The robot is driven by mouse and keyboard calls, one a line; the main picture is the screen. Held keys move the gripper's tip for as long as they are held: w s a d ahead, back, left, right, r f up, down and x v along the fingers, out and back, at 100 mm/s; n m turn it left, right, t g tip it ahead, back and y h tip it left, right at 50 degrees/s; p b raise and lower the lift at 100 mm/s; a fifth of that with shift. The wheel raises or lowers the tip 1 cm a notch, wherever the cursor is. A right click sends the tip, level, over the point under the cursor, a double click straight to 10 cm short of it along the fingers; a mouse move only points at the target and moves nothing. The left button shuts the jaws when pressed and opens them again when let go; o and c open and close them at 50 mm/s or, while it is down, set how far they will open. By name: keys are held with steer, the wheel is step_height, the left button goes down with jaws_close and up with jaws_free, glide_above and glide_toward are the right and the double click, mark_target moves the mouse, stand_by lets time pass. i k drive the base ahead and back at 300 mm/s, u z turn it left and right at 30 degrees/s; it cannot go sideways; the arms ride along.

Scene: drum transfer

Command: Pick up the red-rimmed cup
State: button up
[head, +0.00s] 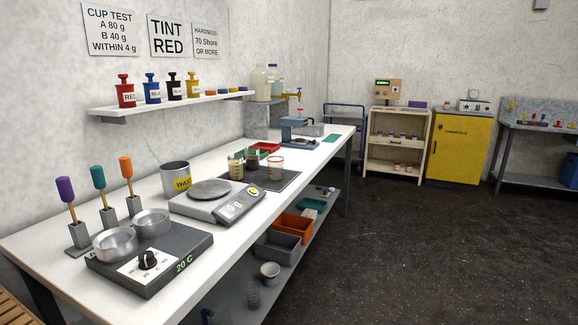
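The red-rimmed cup (276,171) is a small clear cup with a red band at its top. It stands upright on a dark mat (291,182) on the long white bench, at the mat's right part. A cup with a yellowish-green tint (236,171) stands to its left on the mat. A dark-filled cup (253,162) stands between them, slightly farther back. The contents of the red-rimmed cup are too small to tell. My gripper is not in view.
A scale (215,201) and a grey WASTE pot (175,174) stand left of the mat on the white bench (75,205). A blue-grey device (298,125) stands behind. A hotplate with two metal pans (150,262) is nearest. Open dark floor (400,245) lies right.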

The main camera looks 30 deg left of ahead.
mark_target(276, 164)
steer(key=u, duration=0.55)
steer(key=i, duration=1.7)
steer(key=u, duration=0.85)
